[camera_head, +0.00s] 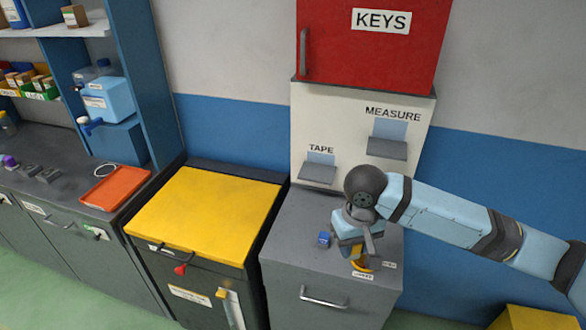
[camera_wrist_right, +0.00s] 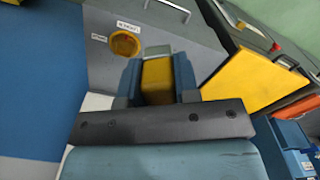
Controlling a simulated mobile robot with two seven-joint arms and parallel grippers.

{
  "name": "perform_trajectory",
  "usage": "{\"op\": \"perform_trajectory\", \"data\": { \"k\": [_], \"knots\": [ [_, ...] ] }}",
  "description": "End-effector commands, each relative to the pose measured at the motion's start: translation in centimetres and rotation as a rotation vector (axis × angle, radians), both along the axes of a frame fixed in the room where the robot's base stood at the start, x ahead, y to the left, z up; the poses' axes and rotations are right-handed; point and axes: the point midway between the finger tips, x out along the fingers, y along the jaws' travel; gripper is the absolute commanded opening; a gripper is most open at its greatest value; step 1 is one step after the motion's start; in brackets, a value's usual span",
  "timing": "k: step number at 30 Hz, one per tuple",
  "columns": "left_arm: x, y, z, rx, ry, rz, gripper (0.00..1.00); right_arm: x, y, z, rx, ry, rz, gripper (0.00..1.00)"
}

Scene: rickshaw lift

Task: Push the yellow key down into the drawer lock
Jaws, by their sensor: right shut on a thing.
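My right gripper (camera_head: 358,250) is over the top of the grey drawer cabinet (camera_head: 295,225). In the right wrist view its fingers (camera_wrist_right: 158,80) are shut on a yellow block-like piece, the yellow key (camera_wrist_right: 157,78). A round yellow drawer lock (camera_wrist_right: 125,43) sits in the grey top, beside the key in that view, with small labels near it. The key shows apart from the lock there; its lower end is hidden. In the head view the gripper partly covers the yellow area (camera_head: 361,266). My left gripper is not in view.
Behind stands a white panel (camera_head: 345,135) with TAPE and MEASURE shelves, under a red KEYS cabinet (camera_head: 385,55). A yellow-lidded bin (camera_head: 205,212) stands to the left. The cabinet's front has a handle (camera_head: 323,298).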

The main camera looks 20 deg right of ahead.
Motion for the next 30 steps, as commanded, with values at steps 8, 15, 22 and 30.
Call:
{"op": "perform_trajectory", "data": {
  "k": [8, 15, 22, 30],
  "knots": [
    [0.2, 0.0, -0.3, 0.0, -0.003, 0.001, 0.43, 2.0, -1.4, -1.9, 0.004, 0.007, 0.139, 0.06],
    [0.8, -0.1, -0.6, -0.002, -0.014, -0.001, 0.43, 6.4, -5.5, -6.4, 0.011, 0.011, 0.502, 0.06],
    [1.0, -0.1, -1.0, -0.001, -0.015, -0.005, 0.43, 9.5, -9.8, -10.1, 0.008, 0.005, 0.828, 0.06],
    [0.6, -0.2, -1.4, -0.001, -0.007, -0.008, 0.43, 11.0, -12.4, -11.9, 0.0, 0.0, 1.013, 0.06]
  ]
}}
